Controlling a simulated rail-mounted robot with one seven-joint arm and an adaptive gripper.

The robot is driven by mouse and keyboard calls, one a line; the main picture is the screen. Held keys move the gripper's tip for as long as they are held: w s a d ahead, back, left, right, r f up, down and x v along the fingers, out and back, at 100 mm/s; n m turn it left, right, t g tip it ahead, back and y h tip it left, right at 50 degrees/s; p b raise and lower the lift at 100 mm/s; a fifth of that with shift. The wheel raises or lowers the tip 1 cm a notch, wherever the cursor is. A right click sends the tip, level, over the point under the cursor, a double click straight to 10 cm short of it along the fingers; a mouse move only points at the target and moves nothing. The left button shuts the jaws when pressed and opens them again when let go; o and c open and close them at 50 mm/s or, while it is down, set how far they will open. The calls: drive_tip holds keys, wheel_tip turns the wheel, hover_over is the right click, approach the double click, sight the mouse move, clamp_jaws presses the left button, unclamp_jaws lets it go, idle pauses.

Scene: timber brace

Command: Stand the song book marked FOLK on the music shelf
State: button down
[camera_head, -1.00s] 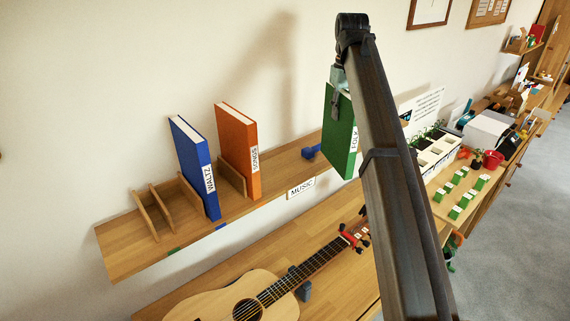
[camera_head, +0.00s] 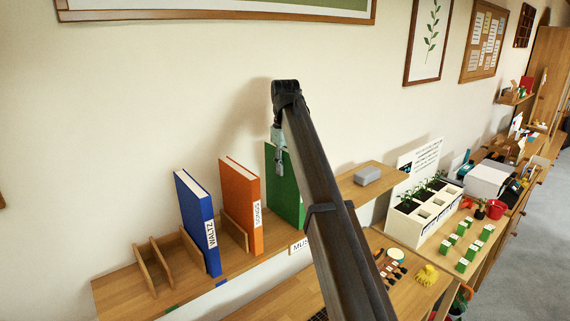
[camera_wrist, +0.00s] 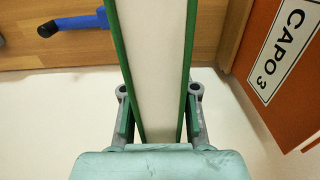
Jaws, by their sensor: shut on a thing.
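My gripper (camera_head: 279,152) is shut on the green book (camera_head: 284,188) near its top edge. In the wrist view my gripper (camera_wrist: 160,115) has a finger on each side of the green book (camera_wrist: 155,55), its white pages facing the camera. The book is upright over the music shelf (camera_head: 118,290), just right of the orange SONGS book (camera_head: 240,200). My arm hides its label and lower right part; I cannot tell whether it touches the shelf. The blue WALTZ book (camera_head: 196,222) stands further left.
Wooden dividers (camera_head: 160,262) stand at the shelf's left, another (camera_head: 235,231) beside the SONGS book. A grey box (camera_head: 367,175) sits on the shelf's right end. A blue object (camera_wrist: 75,23) lies on the shelf in the wrist view. A CAPO 3 label (camera_wrist: 279,48) shows on an orange surface.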

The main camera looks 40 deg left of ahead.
sight(285, 148)
drive_tip(key=shift+f, duration=0.5)
drive_tip(key=c, duration=0.9)
unclamp_jaws()
drive_tip(key=shift+r, duration=2.9)
